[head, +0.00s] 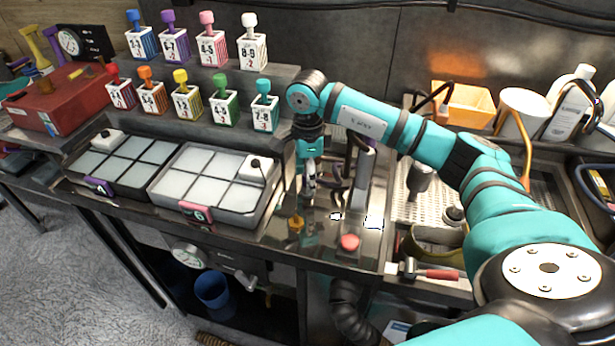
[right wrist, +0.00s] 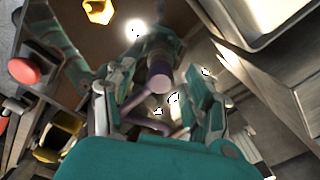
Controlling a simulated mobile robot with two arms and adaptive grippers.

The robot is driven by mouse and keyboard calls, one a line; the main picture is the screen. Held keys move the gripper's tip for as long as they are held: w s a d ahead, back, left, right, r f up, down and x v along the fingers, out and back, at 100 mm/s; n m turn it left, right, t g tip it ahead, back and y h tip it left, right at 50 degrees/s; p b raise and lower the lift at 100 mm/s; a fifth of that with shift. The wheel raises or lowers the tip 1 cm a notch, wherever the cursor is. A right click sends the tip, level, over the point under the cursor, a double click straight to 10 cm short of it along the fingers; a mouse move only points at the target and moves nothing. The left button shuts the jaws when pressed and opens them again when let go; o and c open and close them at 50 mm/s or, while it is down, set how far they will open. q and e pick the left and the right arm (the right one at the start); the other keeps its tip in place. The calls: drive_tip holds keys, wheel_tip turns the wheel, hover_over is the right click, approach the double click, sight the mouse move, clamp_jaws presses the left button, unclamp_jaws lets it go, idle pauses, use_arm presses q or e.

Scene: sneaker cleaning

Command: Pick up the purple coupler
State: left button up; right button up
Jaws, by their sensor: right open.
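The purple coupler (right wrist: 160,77) shows in the right wrist view as a short dark-purple cylinder, lying between the two fingers of my right gripper. I see a gap between it and each finger. My right gripper (right wrist: 155,100) is open; in the head view it (head: 310,185) points down over the metal bench, between the trays and the perforated sink. In the head view I cannot make out the coupler clearly around the gripper. My left gripper is not in view.
Two partitioned trays (head: 185,206) stand left. Numbered stamp bottles (head: 214,48) fill the back shelves. A grey upright post stands just right of my gripper.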

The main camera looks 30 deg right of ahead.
drive_tip(key=shift+f, duration=0.8)
drive_tip(key=shift+c, duration=0.4)
clamp_jaws()
drive_tip(key=shift+r, duration=0.1)
